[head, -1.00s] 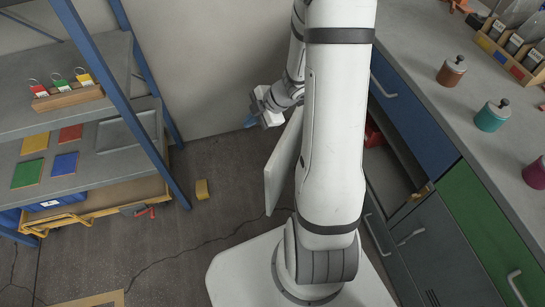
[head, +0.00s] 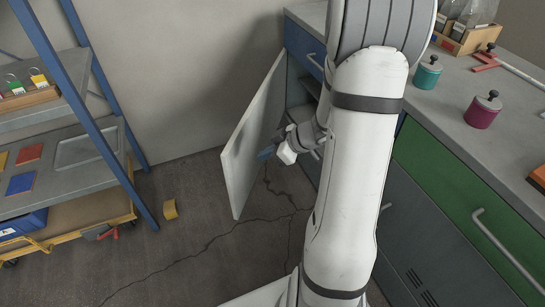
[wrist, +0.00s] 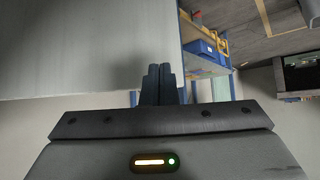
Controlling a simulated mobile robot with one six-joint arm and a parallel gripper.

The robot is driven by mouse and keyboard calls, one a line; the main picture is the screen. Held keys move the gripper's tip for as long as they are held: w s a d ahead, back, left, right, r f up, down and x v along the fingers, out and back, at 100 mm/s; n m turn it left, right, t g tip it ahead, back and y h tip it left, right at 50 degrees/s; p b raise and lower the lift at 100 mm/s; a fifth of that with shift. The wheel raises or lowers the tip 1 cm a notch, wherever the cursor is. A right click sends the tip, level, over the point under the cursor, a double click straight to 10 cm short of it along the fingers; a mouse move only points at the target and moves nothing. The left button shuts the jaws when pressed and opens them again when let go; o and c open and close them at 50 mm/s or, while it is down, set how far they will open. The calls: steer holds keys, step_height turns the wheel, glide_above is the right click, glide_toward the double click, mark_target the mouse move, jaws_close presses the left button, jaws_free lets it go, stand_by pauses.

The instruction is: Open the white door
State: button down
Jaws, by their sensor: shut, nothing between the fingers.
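The white door (head: 250,130) stands swung wide out from the bench cabinet at the far end, its face turned to the left shelf. In the wrist view the door panel (wrist: 90,45) fills the upper left, close to the fingers. My gripper (head: 266,153) is at the inner side of the door, its blue-grey fingertips at or very near the panel; I cannot tell whether they touch. In the wrist view my gripper (wrist: 162,75) has its two fingers together with nothing between them. The door's handle is not visible.
The opened cabinet (head: 300,85) lies behind my arm. A blue drawer (head: 305,45) and green drawer (head: 450,200) front the bench. A blue-framed shelf (head: 95,120) stands at the left. A yellow block (head: 170,209) lies on the floor, with clear floor around it.

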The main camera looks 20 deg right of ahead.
mark_target(232, 160)
steer(key=b+x, duration=0.1)
steer(key=x, duration=0.1)
steer(key=r+b+x, duration=0.1)
steer(key=x, duration=0.2)
steer(key=a+b+x, duration=0.1)
steer(key=x, duration=0.1)
steer(key=shift+w+a+b, duration=0.15)
steer(key=shift+w+b, duration=0.15)
steer(key=shift+w, duration=0.2)
steer(key=shift+w+a+r, duration=0.1)
steer(key=shift+w+a, duration=0.3)
